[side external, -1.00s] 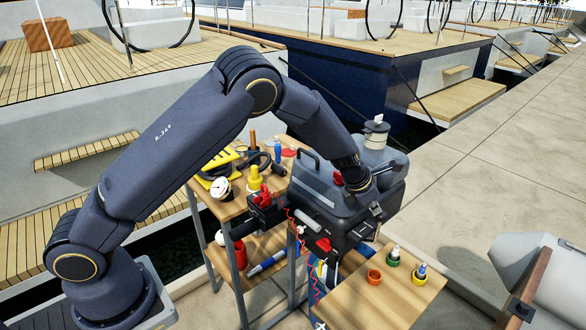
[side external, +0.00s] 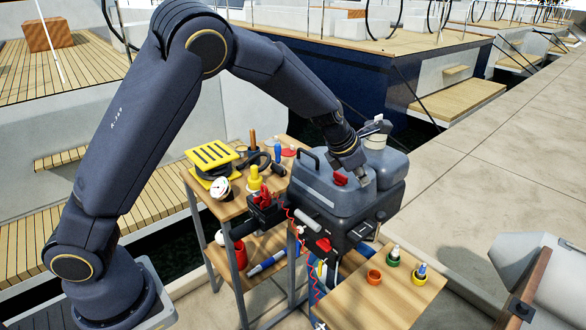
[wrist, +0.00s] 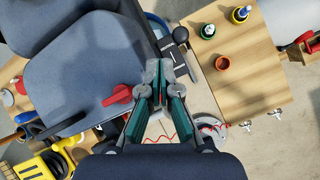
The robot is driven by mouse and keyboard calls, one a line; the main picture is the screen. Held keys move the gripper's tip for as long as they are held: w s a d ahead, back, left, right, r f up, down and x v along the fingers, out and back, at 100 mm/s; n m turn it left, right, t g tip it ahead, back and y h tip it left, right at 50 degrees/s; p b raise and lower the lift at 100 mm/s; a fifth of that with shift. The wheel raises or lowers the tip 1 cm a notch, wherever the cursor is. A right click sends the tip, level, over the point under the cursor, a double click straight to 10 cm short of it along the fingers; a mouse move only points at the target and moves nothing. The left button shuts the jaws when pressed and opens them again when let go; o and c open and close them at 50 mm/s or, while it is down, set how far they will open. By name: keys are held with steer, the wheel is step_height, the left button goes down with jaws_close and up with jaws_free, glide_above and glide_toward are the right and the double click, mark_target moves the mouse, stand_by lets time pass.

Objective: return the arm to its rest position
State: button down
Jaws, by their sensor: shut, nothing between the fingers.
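My arm arches over the workbench from the left in the side view, with its end above the grey-blue case (side external: 330,190). In the wrist view my gripper (wrist: 160,72) is shut, its fingertips together with nothing between them. Below the fingers are the case's edge with a red latch (wrist: 117,94) and a gap showing the pale ground. In the side view the fingers are hard to make out against the case. I cannot tell how far above it they are.
A yellow slotted block (side external: 211,155) and several tools crowd the left worktop (side external: 226,206). Open paving (side external: 480,160) lies to the right.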

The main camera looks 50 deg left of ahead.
steer(key=shift+a+r, duration=0.1)
steer(key=shift+r, duration=0.65)
